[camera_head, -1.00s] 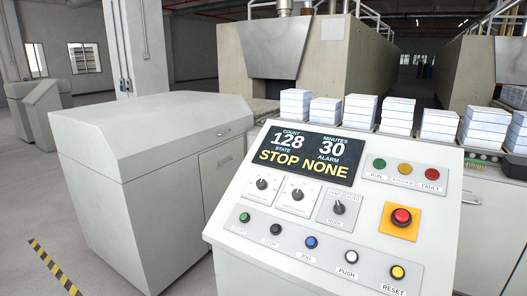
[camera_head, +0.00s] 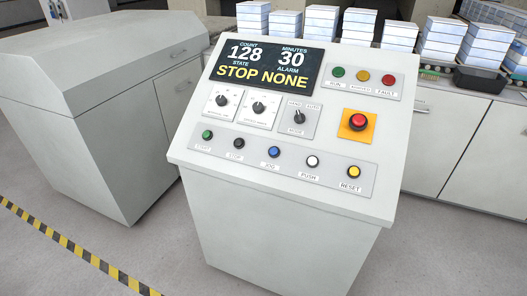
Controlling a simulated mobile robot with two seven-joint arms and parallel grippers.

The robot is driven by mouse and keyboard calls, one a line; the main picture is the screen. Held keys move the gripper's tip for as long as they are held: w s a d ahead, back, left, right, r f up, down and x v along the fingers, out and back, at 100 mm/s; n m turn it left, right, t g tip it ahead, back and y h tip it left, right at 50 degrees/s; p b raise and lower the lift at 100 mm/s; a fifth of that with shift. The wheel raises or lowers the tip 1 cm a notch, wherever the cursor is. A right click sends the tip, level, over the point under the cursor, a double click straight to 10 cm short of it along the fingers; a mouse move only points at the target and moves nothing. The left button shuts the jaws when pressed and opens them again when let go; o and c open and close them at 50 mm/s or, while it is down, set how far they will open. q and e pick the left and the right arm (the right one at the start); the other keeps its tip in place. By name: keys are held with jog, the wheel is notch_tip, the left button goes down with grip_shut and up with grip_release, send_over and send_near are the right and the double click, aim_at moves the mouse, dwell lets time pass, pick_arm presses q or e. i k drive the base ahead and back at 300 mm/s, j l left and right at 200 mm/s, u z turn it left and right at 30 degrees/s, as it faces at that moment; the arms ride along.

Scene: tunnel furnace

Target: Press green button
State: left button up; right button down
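The green button (camera_head: 208,135) labelled START is at the left end of the lower button row on the sloped control panel (camera_head: 160,155). To its right are a black STOP button (camera_head: 239,143), a blue JOG button (camera_head: 274,152), a white PUSH button (camera_head: 312,161) and a yellow RESET button (camera_head: 353,172). A green RUN lamp (camera_head: 338,72) sits at the upper right of the panel. The display (camera_head: 268,66) reads count 128, minutes 30, STOP, NONE. Neither of my grippers is in view, and nothing covers the green button.
A red emergency button (camera_head: 358,121) on a yellow plate sits right of the knobs. A grey cabinet (camera_head: 95,95) stands to the left. Several white stacks (camera_head: 320,25) line the conveyor behind. A yellow-black floor stripe (camera_head: 75,250) runs at lower left; the floor in front is clear.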

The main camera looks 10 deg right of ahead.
aim_at(206, 134)
jog(key=i+j+z, duration=0.1)
jog(key=j+z, duration=0.25)
jog(key=j, duration=0.45)
jog(key=j+z, duration=0.35)
jog(key=j, duration=0.45)
jog(key=k+j+z, duration=0.15)
jog(key=j+z, duration=0.2)
jog(key=j, duration=0.45)
